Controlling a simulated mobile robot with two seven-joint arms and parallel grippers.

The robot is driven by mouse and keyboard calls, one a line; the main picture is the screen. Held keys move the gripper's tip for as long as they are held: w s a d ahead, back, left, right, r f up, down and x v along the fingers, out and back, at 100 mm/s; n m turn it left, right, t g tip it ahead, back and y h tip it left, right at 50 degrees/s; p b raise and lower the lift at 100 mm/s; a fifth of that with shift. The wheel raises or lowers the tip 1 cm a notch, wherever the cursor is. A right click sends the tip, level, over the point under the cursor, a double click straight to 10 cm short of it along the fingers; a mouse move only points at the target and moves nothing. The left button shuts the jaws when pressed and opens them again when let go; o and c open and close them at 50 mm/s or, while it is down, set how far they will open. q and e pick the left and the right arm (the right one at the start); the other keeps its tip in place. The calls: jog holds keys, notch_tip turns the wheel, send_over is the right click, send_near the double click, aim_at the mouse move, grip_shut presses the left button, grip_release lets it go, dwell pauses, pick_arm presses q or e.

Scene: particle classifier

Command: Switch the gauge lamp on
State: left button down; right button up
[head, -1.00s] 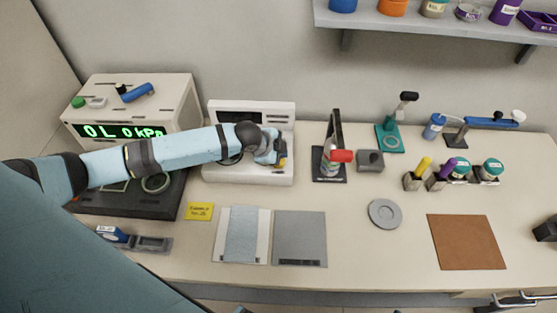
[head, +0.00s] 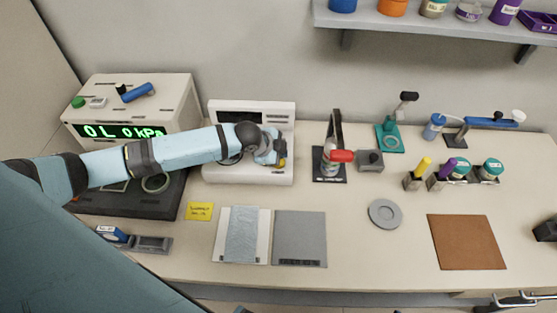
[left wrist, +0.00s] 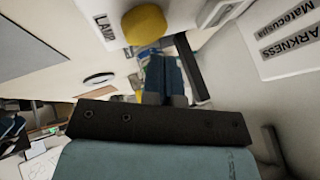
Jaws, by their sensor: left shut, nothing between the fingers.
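A white instrument (head: 222,174) with a dark window stands at the back, left of centre. In the left wrist view its face carries a "LAMP" label (left wrist: 107,28) beside a round yellow knob (left wrist: 144,25). Yellow also shows in the head view (head: 283,161) at the instrument's right side, against my left gripper (head: 278,150). My left gripper is shut and empty in front of the instrument. Its fingers (left wrist: 164,72) lie just below the yellow knob in the left wrist picture; I cannot tell whether they touch it. My left arm hides part of the instrument's front. My right gripper is not in view.
A pressure readout box (head: 180,95) with green digits stands at the left. Grey pads (head: 300,240) lie in front. A shelf (head: 430,22) overhangs at the back right.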

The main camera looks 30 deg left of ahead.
pick_arm(q)
jog(key=shift+f, duration=0.1)
jog(key=shift+f, duration=0.3)
jog(key=shift+f, duration=0.85)
dwell(1.0)
jog(key=shift+r, duration=0.1)
jog(key=shift+r+p, duration=1.05)
jog(key=shift+r, duration=0.15)
